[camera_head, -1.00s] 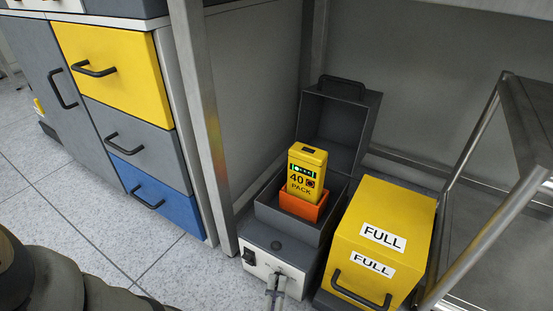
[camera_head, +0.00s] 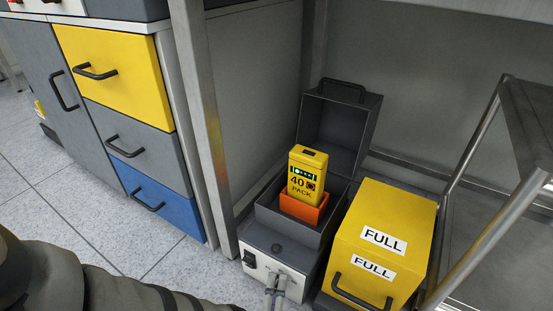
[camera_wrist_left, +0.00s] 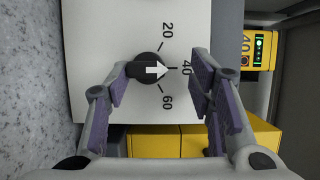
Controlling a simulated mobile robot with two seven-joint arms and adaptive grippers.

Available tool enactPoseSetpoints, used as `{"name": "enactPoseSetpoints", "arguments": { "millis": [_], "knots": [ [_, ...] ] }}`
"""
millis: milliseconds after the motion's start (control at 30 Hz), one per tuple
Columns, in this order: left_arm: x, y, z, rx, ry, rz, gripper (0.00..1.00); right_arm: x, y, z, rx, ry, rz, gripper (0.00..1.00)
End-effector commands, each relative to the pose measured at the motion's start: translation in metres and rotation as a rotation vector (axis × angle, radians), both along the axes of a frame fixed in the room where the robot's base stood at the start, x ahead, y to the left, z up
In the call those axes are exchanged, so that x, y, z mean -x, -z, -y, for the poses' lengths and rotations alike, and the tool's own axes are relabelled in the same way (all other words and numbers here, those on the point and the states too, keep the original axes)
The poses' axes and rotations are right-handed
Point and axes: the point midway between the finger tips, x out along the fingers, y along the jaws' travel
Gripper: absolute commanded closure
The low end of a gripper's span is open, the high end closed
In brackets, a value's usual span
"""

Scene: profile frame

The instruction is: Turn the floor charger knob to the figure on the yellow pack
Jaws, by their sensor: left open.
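The yellow pack (camera_head: 304,172) reads 40 and stands in an orange holder inside the open grey floor charger (camera_head: 262,238). The pack also shows in the left wrist view (camera_wrist_left: 257,50). The charger's black knob (camera_wrist_left: 150,68) sits on the white front panel (camera_wrist_left: 95,40); its white pointer points at 40, between 20 and 60. My left gripper (camera_wrist_left: 160,72) is open, with one finger on each side of the knob, not visibly touching it. In the head view my left gripper (camera_head: 275,289) is at the white panel, at the bottom edge. My right gripper is not in view.
A yellow box (camera_head: 385,220) marked FULL stands right beside the charger. A metal table leg (camera_head: 203,130) rises to its left, and a metal frame (camera_head: 490,235) stands at the right. A drawer cabinet (camera_head: 150,145) is further left, with clear floor in front.

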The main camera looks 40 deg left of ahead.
Motion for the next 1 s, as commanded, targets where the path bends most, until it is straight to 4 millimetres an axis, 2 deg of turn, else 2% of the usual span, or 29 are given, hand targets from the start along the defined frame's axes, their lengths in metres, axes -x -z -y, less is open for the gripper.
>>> {"name": "enactPoseSetpoints", "arguments": {
  "millis": [167, 267, 367, 400, 500, 833, 867, 900, 933, 1000],
  "knots": [
    [-0.002, -0.028, 0.000, -0.004, 0.001, 0.003, 0.50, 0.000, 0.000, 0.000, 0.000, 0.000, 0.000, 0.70],
    [-0.002, -0.046, 0.001, -0.003, 0.003, 0.005, 0.31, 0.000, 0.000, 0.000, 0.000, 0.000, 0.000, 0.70],
    [-0.001, -0.064, 0.001, -0.004, 0.001, 0.004, 0.24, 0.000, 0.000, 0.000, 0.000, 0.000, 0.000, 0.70],
    [-0.001, -0.070, 0.001, -0.006, 0.002, 0.004, 0.25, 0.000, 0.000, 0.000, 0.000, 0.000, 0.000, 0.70],
    [-0.001, -0.082, 0.001, -0.004, 0.002, 0.004, 0.52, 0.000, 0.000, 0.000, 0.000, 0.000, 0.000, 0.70],
    [0.000, -0.088, 0.000, -0.002, 0.001, 0.003, 0.52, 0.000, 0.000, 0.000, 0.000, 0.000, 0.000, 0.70],
    [0.000, -0.088, 0.000, -0.002, 0.001, 0.003, 0.54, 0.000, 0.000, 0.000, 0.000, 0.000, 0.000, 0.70],
    [0.000, -0.088, 0.000, 0.002, 0.003, 0.005, 0.63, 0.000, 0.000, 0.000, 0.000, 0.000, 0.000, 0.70],
    [0.000, -0.087, 0.000, 0.017, 0.007, 0.012, 0.68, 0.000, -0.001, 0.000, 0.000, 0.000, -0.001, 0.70],
    [-0.002, -0.080, -0.001, 0.113, 0.034, 0.062, 0.68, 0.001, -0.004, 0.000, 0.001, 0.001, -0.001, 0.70]
  ]
}}
